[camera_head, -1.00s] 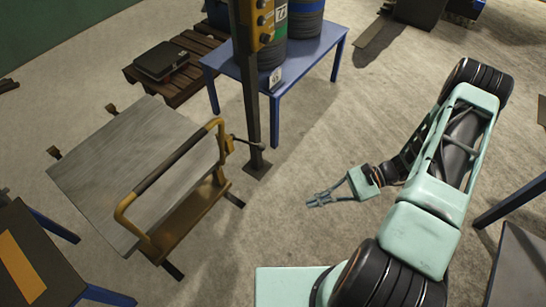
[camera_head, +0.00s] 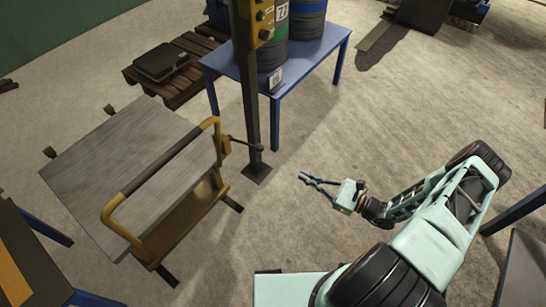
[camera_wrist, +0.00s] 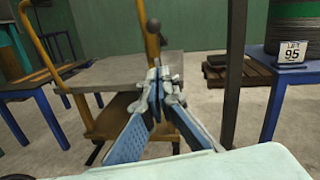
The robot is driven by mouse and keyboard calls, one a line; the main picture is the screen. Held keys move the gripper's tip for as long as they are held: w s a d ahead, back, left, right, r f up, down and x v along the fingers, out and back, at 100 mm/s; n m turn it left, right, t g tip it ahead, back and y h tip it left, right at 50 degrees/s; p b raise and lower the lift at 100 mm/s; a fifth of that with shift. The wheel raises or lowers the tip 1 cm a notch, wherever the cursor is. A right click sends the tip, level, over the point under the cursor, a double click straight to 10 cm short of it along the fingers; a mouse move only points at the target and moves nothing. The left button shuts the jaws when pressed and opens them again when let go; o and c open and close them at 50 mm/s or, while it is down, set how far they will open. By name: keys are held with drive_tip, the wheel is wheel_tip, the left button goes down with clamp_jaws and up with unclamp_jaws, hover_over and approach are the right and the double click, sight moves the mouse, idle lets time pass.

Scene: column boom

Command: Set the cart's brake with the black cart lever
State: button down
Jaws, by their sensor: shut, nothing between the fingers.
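The cart (camera_head: 130,160) has a grey flat top and a yellow push handle (camera_head: 162,172) with a dark grip. The black cart lever (camera_head: 243,142) sticks out from the handle's right end, towards the column post. In the wrist view the lever's dark knob (camera_wrist: 154,26) shows above my fingers, against the yellow upright (camera_wrist: 152,48). My gripper (camera_head: 303,177) is over bare floor, right of the cart and apart from the lever. It also shows in the wrist view (camera_wrist: 158,78), with its fingertips together and empty, hiding part of the cart.
A dark post (camera_head: 252,110) with a yellow control box (camera_head: 258,18) stands just beyond the lever. A blue table (camera_head: 300,62) with drums is behind it. A pallet (camera_head: 177,75) lies at the back.

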drive_tip(key=r+p+x, duration=0.1)
drive_tip(key=r+x, duration=0.1)
drive_tip(key=x, duration=1.1)
drive_tip(key=shift+s+r, duration=0.3)
drive_tip(key=shift+r, duration=0.05)
drive_tip(key=shift+w+a+r+h+p, duration=0.1)
drive_tip(key=shift+r+h+p, duration=0.2)
drive_tip(key=shift+r+p, duration=0.45)
